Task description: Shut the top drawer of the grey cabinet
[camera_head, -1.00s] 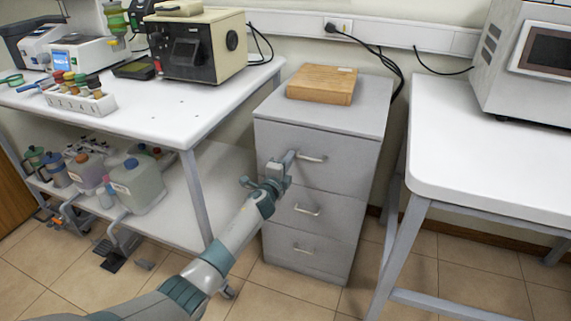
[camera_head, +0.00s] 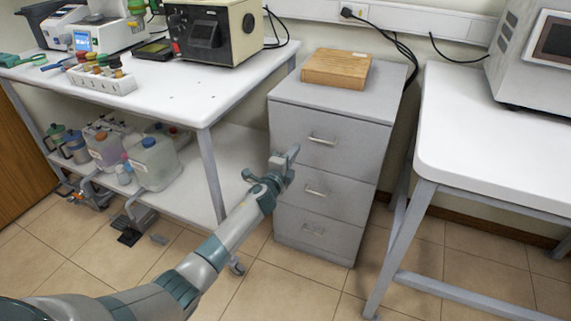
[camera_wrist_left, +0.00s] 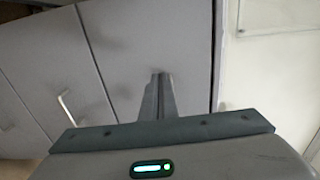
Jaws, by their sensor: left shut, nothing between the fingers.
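The grey cabinet (camera_head: 283,215) stands between the two tables, with three drawers stacked in its front. Its top drawer (camera_head: 355,155) looks flush with the cabinet body and the drawers below, with no visible gap. The top drawer's bar handle (camera_head: 321,140) is in plain view. My left gripper (camera_head: 293,153) is shut and empty, in front of the drawer's left part, lower left of the handle. In the left wrist view its closed fingers (camera_wrist_left: 159,95) point at a grey drawer front (camera_wrist_left: 150,40); whether they touch it I cannot tell. My right gripper is not in view.
A wooden box (camera_head: 337,68) lies on the cabinet top. A white table (camera_head: 150,100) with instruments stands left, with jugs (camera_head: 153,163) on its lower shelf. Another white table (camera_head: 480,150) stands close on the right. The tiled floor (camera_head: 300,293) before the cabinet is clear.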

